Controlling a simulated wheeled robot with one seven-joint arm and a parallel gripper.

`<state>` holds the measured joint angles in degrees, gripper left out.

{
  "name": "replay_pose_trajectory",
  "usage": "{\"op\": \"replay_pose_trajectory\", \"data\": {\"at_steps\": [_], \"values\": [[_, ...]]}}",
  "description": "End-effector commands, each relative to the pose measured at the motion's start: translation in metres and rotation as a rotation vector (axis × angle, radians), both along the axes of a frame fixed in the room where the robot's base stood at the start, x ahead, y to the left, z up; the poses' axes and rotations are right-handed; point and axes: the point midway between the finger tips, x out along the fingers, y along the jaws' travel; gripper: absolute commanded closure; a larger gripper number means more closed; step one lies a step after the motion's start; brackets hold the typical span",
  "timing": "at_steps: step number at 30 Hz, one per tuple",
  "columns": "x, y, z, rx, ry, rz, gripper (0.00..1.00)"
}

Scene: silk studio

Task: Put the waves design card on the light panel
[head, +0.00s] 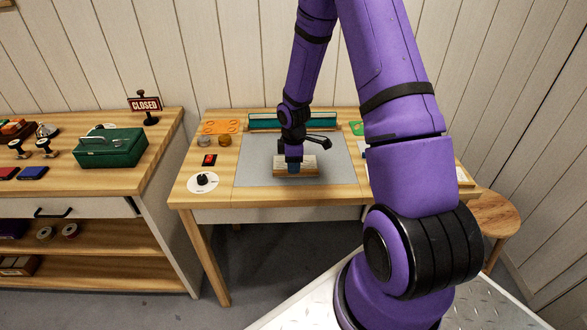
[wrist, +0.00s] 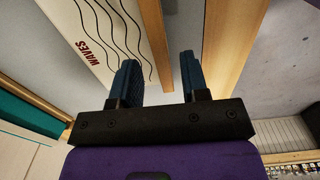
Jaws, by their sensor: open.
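The waves design card (wrist: 90,40) is white with dark wavy lines and red WAVES lettering; it shows at the upper left of the wrist view. A wooden strip (wrist: 154,40) runs along its edge. In the head view the pale card-topped wooden piece (head: 308,165) is on a grey panel (head: 340,175) on the table, partly hidden by my gripper. I cannot tell whether this grey panel is the light panel.
A teal-and-wood rack (head: 265,122) stands behind the panel. A stool (head: 495,215) stands right. A side cabinet holds a green box (head: 110,148). The panel's left part is clear.

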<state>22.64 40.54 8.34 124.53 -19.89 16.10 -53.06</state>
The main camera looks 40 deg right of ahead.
Motion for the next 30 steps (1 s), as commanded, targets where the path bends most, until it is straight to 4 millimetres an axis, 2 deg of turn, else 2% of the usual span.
{"op": "replay_pose_trajectory", "data": {"at_steps": [3,12,23,26,30], "values": [[0.001,-0.001,0.025,-0.001,-0.004,-0.003,0.59],[0.000,0.000,0.076,0.000,-0.002,-0.001,0.59],[-0.002,0.003,0.111,-0.014,-0.010,-0.020,0.59],[-0.006,0.010,0.137,-0.036,-0.030,-0.064,0.59],[-0.020,0.023,0.185,-0.071,-0.071,-0.159,0.59]]}}
